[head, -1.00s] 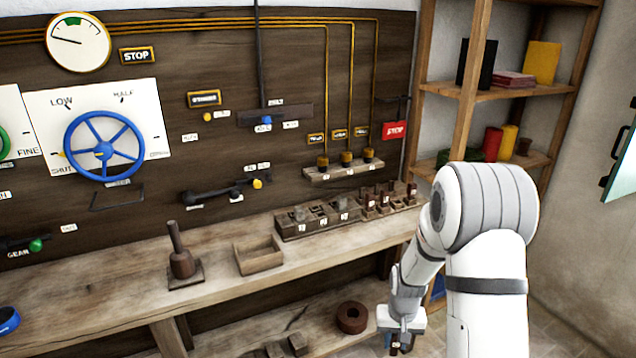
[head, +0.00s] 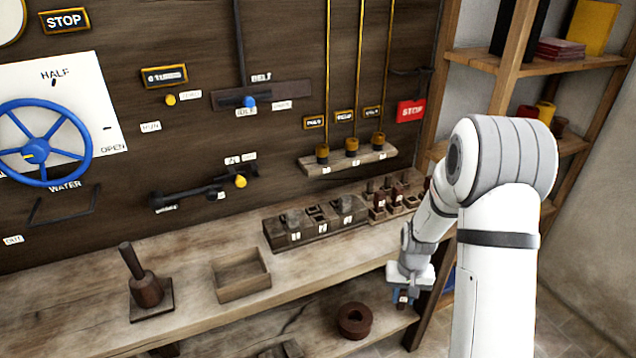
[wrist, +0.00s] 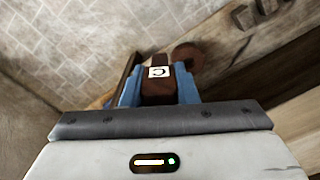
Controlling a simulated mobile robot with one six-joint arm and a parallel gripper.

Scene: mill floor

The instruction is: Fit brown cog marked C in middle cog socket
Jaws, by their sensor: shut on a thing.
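My gripper (head: 402,300) is shut on a brown cog (wrist: 157,86) with a white tag marked C. In the wrist view the cog sits between two blue fingers, its tag facing the camera. In the head view my gripper hangs in front of the bench's right end, below the top's level and apart from the bench. A dark socket block (head: 268,238) with three white tags stands on the bench top, left of and beyond my gripper. Grey shapes show at its left and right places; the middle place (head: 318,214) looks more open, but details are too small.
A rack (head: 378,219) with several brown pieces stands right of the socket block. An empty wooden tray (head: 243,291) and a dark post on a base (head: 148,290) are further left. A brown ring (head: 354,320) lies on the lower shelf. Wooden shelves (head: 485,58) rise at right.

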